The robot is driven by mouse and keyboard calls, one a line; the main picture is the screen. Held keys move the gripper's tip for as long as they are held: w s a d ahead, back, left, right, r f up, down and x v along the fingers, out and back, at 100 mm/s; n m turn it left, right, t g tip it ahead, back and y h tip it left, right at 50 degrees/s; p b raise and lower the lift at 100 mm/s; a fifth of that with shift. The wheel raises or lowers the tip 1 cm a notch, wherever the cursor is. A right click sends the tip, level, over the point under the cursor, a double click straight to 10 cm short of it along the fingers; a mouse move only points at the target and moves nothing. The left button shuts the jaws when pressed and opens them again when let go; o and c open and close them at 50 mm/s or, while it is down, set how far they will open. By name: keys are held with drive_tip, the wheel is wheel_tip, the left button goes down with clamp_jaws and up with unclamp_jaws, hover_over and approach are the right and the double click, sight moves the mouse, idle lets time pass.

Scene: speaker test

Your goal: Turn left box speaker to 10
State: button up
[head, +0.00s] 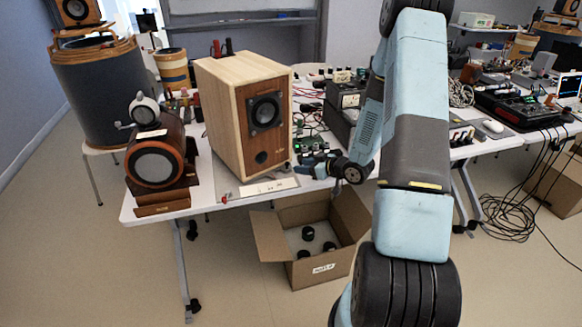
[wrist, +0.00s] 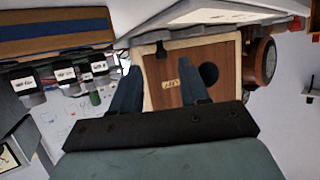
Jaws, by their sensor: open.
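The box speaker (head: 221,107), with a pale wood cabinet and a brown front, stands upright on the white table. Its front has a dark square-framed driver and a small round hole below. My gripper (head: 306,170) is just right of the speaker's lower front corner, low over the table's front edge. In the wrist view my gripper (wrist: 161,67) is open with nothing seen between its fingers. A brown wood panel (wrist: 225,58) with a dark round hole and a small label is beyond the fingers. I cannot make out a dial reading.
A round-fronted speaker (head: 153,165) stands left of the box speaker. A pale marked strip (head: 268,188) lies at the table's front edge. Electronics and cables crowd the table to the right. An open cardboard box (head: 330,268) with dark round items sits on the floor below.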

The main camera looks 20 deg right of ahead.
sight(292, 173)
drive_tip(key=shift+x, duration=3.1)
drive_tip(key=shift+c, duration=0.2)
clamp_jaws()
